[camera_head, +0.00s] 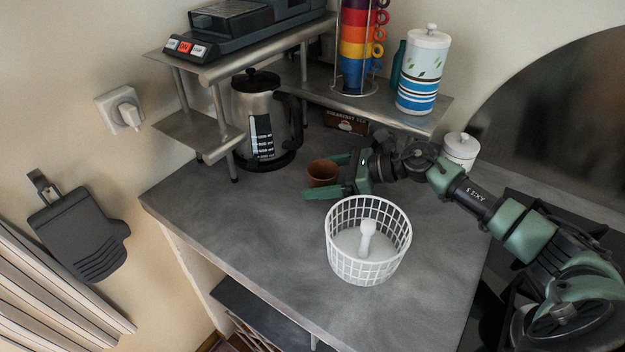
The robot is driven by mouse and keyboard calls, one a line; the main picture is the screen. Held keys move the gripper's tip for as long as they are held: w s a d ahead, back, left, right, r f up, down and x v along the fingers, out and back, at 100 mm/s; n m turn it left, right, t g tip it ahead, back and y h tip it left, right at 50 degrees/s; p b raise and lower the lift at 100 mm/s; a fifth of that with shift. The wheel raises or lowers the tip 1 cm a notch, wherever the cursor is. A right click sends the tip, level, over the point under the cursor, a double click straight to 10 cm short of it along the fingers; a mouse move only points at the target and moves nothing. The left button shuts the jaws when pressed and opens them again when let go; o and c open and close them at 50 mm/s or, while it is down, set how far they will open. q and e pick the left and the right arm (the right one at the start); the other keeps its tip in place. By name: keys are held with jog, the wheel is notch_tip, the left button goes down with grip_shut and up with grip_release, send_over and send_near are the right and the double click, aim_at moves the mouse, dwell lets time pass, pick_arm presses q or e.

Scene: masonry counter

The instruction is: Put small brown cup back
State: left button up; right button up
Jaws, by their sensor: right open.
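The small brown cup (322,172) stands on the grey counter, behind the white basket. My right gripper (318,177) reaches in from the right, low over the counter. It is open, with one green finger on the far side of the cup and the other on the near side. The cup sits between or right beside the fingers; I cannot tell whether they touch it. Part of the cup's lower side is hidden by the near finger. My left gripper does not show.
A white basket (337,258) with a white object inside stands in front of the cup. An electric kettle (262,115) stands behind left, near a metal shelf (425,118) bearing stacked coloured cups (355,45) and a canister (422,70). The left counter is clear.

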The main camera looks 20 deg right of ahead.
jog(key=b+v, duration=0.1)
jog(key=v, duration=0.3)
jog(key=b+v, duration=0.1)
jog(key=v, duration=0.3)
jog(key=shift+s+d, duration=0.35)
jog(key=shift+s+d+r, duration=0.35)
jog(key=shift+d+r, duration=0.05)
